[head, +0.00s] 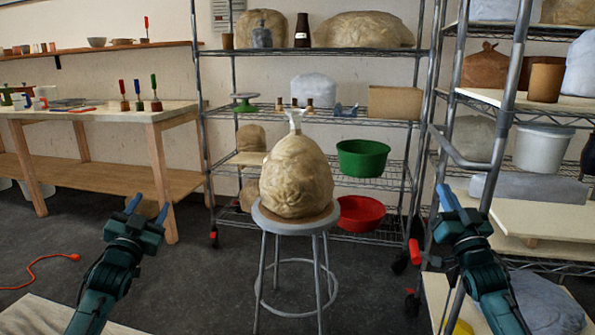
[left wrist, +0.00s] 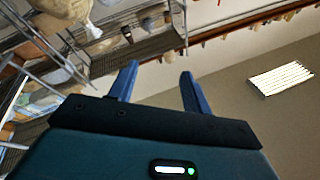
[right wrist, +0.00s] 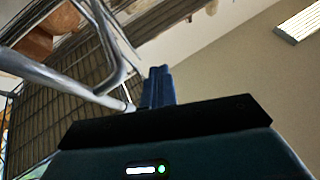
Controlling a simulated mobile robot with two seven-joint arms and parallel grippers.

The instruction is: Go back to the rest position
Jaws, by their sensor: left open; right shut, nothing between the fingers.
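My left gripper (head: 147,207) is raised at the left of the head view, in front of the wooden table. Its two blue fingers stand apart with nothing between them, as the left wrist view (left wrist: 160,82) also shows. My right gripper (head: 446,198) is raised at the right, in front of the metal shelving. In the right wrist view (right wrist: 158,84) its blue fingers are together with nothing held. Both grippers point up and forward, apart from each other, with the stool between them in the head view.
A round stool (head: 275,221) holds a large wrapped bag of clay (head: 297,178) in the middle. Wire shelving (head: 345,54) stands behind it. A metal frame post (head: 506,110) rises close to my right gripper. A wooden table (head: 115,115) stands at the left. An orange cord (head: 38,262) lies on the floor.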

